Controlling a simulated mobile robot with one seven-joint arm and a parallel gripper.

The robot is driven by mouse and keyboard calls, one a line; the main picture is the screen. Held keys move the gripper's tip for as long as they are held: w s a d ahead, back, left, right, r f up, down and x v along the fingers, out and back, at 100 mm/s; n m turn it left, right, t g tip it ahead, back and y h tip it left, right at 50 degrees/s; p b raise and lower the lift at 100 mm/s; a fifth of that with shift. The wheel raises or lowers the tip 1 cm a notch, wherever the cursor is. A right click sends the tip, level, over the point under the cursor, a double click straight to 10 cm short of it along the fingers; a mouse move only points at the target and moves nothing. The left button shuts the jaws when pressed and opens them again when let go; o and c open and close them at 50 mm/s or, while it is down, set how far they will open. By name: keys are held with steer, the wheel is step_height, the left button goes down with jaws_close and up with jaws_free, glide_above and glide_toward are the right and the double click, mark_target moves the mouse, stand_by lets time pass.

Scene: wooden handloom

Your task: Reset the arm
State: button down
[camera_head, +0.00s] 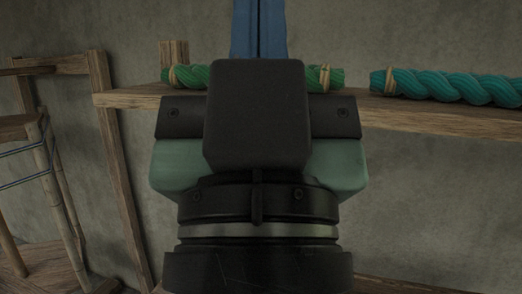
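My gripper (257,115) is seen from behind, with a black housing and pale green sides, in the middle of the head view. I see nothing held.
A wooden shelf (440,118) runs behind my gripper. A green twisted rope roll (188,76) lies on it, partly hidden by the housing, and a teal one (450,87) lies to the right. Wooden frame posts (119,165) stand at left, before a grey wall (430,200).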

step_height(320, 180, up, 13)
steer(key=p, duration=1.1)
steer(key=shift+w, duration=0.15)
steer(key=shift+d, duration=0.1)
